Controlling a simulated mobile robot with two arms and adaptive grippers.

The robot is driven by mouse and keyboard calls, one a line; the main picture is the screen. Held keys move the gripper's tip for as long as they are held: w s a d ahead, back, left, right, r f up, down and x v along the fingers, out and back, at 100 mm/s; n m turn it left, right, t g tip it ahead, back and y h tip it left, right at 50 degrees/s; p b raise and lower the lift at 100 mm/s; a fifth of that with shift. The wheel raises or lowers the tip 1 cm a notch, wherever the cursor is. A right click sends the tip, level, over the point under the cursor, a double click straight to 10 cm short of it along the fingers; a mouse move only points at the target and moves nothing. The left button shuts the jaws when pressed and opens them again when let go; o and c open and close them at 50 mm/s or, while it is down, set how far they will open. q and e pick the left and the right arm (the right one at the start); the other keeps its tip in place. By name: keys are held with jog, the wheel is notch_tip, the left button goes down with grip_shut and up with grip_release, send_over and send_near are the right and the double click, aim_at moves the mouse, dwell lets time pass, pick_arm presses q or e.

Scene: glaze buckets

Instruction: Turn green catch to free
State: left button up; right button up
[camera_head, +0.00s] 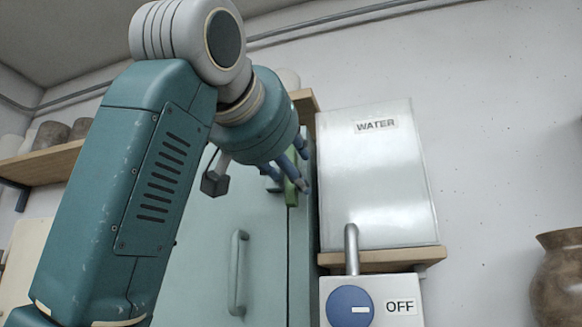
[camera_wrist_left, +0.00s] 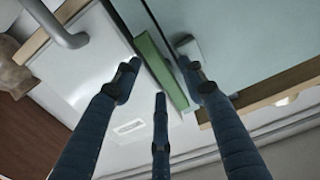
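The green catch (camera_head: 291,191) is a narrow bar near the upper right edge of the teal cabinet (camera_head: 262,255). It stands about upright in the head view, partly hidden by my fingers. In the left wrist view the green catch (camera_wrist_left: 160,68) runs as a long bar between my fingers. My left gripper (camera_head: 297,174) is at the catch, its blue fingers spread. In the wrist view the left gripper (camera_wrist_left: 164,80) has fingertips on both sides of the bar, and a third finger near its middle. I cannot tell whether they touch it. My right gripper is not in view.
A white WATER box (camera_head: 372,180) stands on a wooden shelf (camera_head: 385,258) close right of the cabinet. Below is a switch box with a blue knob (camera_head: 350,307) marked OFF. The cabinet has a vertical handle (camera_head: 238,272). A brown jar (camera_head: 557,278) stands far right.

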pick_arm(q)
jog(key=v, duration=1.2)
dwell(0.4)
